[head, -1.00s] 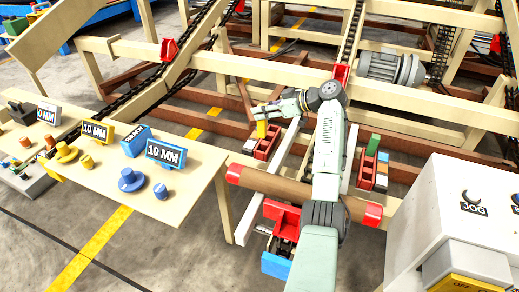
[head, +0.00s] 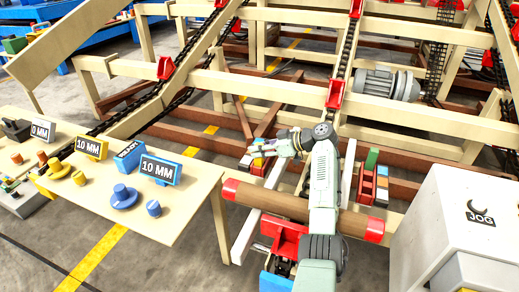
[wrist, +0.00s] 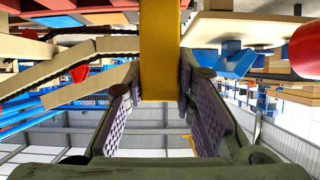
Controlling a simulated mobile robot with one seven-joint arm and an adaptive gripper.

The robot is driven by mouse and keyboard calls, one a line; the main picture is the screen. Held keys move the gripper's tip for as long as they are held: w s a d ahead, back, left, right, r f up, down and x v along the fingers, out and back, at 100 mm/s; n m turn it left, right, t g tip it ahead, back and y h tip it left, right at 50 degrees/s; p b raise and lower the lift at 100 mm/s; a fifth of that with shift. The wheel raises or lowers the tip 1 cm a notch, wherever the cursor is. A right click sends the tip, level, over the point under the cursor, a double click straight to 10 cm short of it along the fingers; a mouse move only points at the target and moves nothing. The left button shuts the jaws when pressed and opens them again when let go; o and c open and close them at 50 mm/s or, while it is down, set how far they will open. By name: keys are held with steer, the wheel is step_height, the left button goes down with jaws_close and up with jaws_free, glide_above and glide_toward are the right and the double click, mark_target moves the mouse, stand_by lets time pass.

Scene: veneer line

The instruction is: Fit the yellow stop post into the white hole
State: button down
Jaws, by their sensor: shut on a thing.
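My gripper (wrist: 165,115) is shut on the yellow stop post (wrist: 160,50), which stands between its purple finger pads in the wrist view. In the head view my gripper (head: 262,148) is at the end of my outstretched arm, close over a red block (head: 258,170) on the left rail of the frame. Only a small yellow patch of the post (head: 258,161) shows there, low at the gripper. I cannot make out the white hole; the gripper and arm cover much of that spot. Whether the post touches anything below is unclear.
A brown roller with red ends (head: 230,189) lies across the rails under my arm. Coloured blocks (head: 372,180) stand on the right rail. A wooden table (head: 185,208) with 10 MM signs and blue and yellow pegs is at left; a white JOG cabinet (head: 440,215) is at right.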

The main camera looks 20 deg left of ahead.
steer(key=c, duration=1.3)
jaws_free()
steer(key=shift+c, duration=0.2)
steer(key=shift+r, duration=0.1)
